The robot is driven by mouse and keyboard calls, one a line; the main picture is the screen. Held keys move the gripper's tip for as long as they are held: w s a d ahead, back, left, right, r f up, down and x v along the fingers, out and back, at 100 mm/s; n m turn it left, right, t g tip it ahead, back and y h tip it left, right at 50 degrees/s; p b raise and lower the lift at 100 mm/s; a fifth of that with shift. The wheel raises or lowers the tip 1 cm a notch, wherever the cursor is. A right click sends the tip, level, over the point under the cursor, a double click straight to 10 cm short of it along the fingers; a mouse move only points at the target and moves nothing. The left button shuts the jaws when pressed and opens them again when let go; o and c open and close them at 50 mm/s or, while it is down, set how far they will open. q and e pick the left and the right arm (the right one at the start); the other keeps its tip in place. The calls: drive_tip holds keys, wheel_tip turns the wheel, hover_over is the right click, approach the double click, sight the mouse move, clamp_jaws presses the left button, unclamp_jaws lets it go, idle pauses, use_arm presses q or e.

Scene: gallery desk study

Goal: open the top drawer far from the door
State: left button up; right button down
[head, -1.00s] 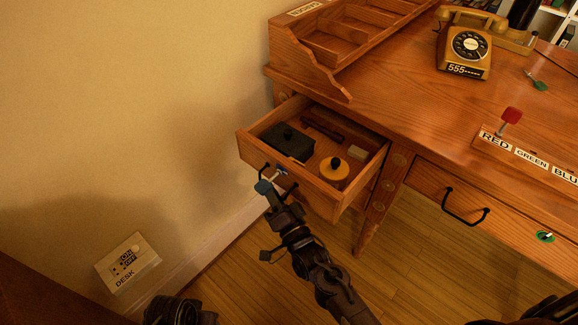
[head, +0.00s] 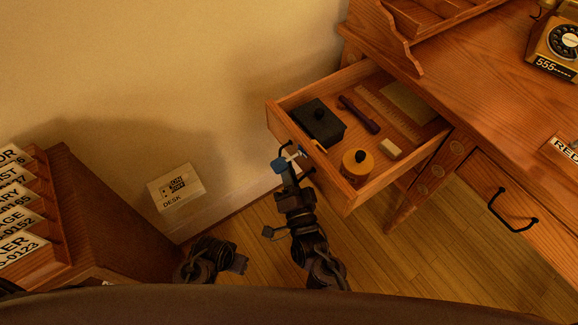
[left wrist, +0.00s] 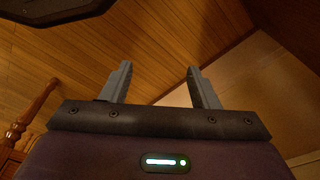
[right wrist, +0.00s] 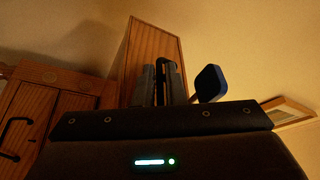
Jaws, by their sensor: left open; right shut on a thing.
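The top drawer (head: 350,197) at the desk's left end is pulled well out; its wooden front also shows in the right wrist view (right wrist: 150,50). My right gripper (head: 291,168) is shut on its dark handle, which shows between the fingers in the right wrist view (right wrist: 162,66). A blue-headed key (head: 280,165) sticks out from the drawer front beside my fingers; its head also shows in the right wrist view (right wrist: 210,83). My left gripper (head: 240,264) is open and empty, low over the floor, with its fingers apart in the left wrist view (left wrist: 160,85).
The drawer holds a black box (head: 319,122), a yellow round container (head: 357,167), a dark bar (head: 359,114) and a pale block (head: 391,149). Another drawer (head: 488,196) is closed at right. A labelled rack (head: 30,210) stands at left.

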drive_tip(key=c, duration=1.5)
unclamp_jaws()
drive_tip(key=shift+a, duration=0.1)
drive_tip(key=shift+s+d+f, duration=0.1)
drive_tip(key=shift+s+d, duration=0.1)
drive_tip(key=shift+s, duration=0.1)
use_arm(q)
drive_tip(key=shift+a+f, duration=0.15)
drive_tip(key=shift+f, duration=0.35)
use_arm(e)
drive_tip(key=v, duration=0.7)
use_arm(q)
drive_tip(key=shift+r, duration=0.1)
